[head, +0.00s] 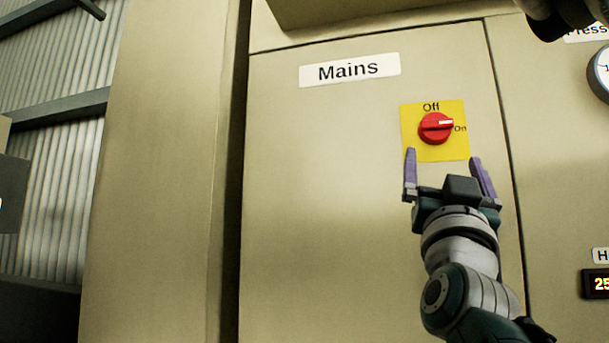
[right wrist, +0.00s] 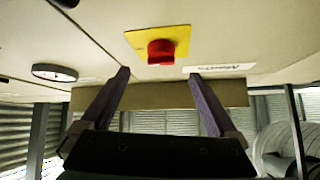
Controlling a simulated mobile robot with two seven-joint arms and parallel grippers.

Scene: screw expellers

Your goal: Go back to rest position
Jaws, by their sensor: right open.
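The red mains switch (head: 436,128) sits on a yellow plate (head: 410,116) on the beige cabinet panel, below a white "Mains" label (head: 349,70). The white mark on the knob points right, to "On". My right gripper (head: 443,160) is open and empty just below the knob, its purple fingers wide apart. In the right wrist view the knob (right wrist: 161,52) shows beyond and between the two fingers (right wrist: 158,73), with a gap between them and it. My left gripper is not in view.
The cabinet panel (head: 320,200) fills most of the head view. A round pressure gauge (head: 602,72) and a digital display (head: 597,284) are at the right edge. A dark part hangs in at the top right. A corrugated wall (head: 60,190) is at the left.

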